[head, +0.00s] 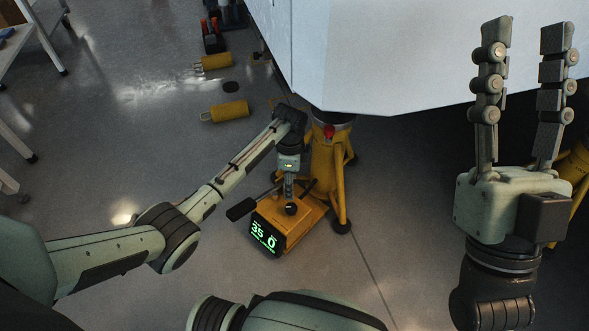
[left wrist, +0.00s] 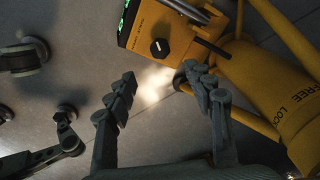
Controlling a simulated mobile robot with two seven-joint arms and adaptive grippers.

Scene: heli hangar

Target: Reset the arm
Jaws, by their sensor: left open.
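My left gripper (head: 289,190) is in front of the yellow jack, above the yellow control box (head: 283,240). In the left wrist view its fingers (left wrist: 152,82) are spread, with only floor between them. The box (left wrist: 172,48) has a black knob, which shows beyond the fingertips in that view (left wrist: 160,47), and a green display (head: 263,236) reading 35 and 0. Whether a fingertip touches the box I cannot tell. My right gripper (head: 525,38) is raised at the right, with fingers upright, apart and empty.
The yellow jack (head: 328,165) stands on splayed legs under a large pale body (head: 400,50). A black-ended lever (head: 241,208) sticks out left of the box. Two yellow cylinders (head: 230,111) lie on the floor behind. White tables stand far left. The floor at left centre is clear.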

